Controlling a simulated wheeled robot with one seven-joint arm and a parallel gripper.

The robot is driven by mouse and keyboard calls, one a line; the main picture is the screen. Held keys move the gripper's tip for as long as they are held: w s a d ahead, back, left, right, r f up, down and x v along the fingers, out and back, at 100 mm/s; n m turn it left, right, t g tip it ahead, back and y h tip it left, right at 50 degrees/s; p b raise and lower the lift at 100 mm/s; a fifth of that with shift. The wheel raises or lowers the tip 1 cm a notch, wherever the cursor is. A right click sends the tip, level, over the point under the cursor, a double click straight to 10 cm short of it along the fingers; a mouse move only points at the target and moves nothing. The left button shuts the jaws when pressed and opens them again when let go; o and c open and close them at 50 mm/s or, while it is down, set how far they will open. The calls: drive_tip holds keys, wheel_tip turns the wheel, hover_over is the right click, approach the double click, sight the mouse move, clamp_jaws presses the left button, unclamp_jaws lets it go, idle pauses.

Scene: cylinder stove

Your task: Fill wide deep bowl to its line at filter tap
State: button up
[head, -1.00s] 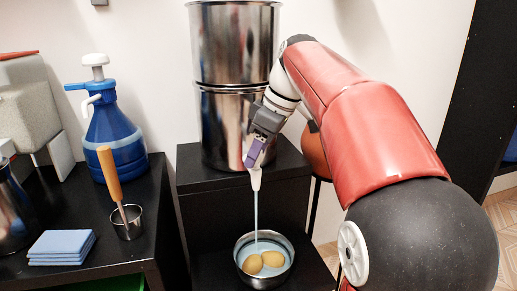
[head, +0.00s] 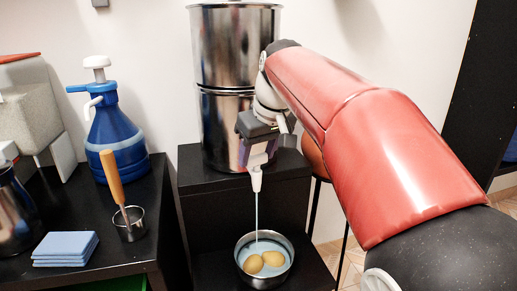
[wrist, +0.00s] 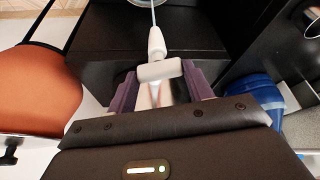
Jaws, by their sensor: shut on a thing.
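The wide deep bowl (head: 263,283) is steel and stands upright on a low black surface under the filter tap (head: 256,180). A thin pale stream runs from the tap into it. Two yellow-brown round things (head: 263,261) sit in the water in the bowl. I cannot make out its fill line. My gripper (head: 258,153) is shut on the tap, with its purple fingers either side of the white tap body. The wrist view shows the tap (wrist: 156,45) between the fingers of my gripper (wrist: 160,88), and a sliver of bowl at the top edge.
The tall steel filter tank (head: 228,45) stands on a black stand (head: 235,195) behind the tap. On the left counter are a blue jug (head: 115,145), a small steel cup (head: 130,228) with an orange-handled tool, and blue cloths (head: 65,249). An orange rounded thing (wrist: 35,90) is close to my wrist.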

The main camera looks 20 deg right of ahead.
drive_tip(key=shift+a+m+h+p, duration=0.15)
drive_tip(key=shift+m+h+p, duration=0.45)
drive_tip(key=shift+m, duration=1)
drive_tip(key=o, duration=1)
drive_tip(key=shift+p+v, duration=0.5)
drive_tip(key=shift+v, duration=3.4)
